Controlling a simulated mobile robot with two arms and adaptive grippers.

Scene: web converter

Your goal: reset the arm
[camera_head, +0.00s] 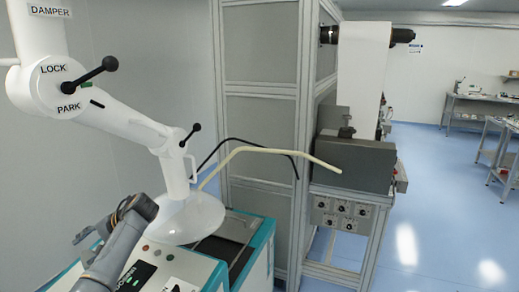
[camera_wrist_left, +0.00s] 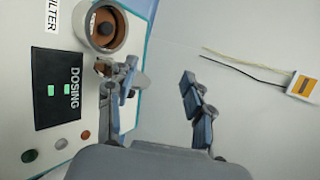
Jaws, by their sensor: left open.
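My left gripper (camera_head: 110,222) is low at the left in the head view, beside the white machine top. In the left wrist view its two fingers (camera_wrist_left: 160,93) are spread apart with nothing between them. A white jointed arm (camera_head: 130,122) with a wide round hood (camera_head: 190,218) stands over the machine. It carries the labels DAMPER, LOCK and PARK, with black handles (camera_head: 100,70) at its joints. The hood is to the right of my gripper. My right gripper is not in view.
The machine's panel (camera_wrist_left: 25,100) has a dark DOSING display (camera_wrist_left: 66,88), red and green buttons and a round brown-centred part (camera_wrist_left: 104,27). A grey framed cabinet (camera_head: 262,120) and grey machine block (camera_head: 355,163) stand to the right. Blue floor (camera_head: 440,215) is open beyond.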

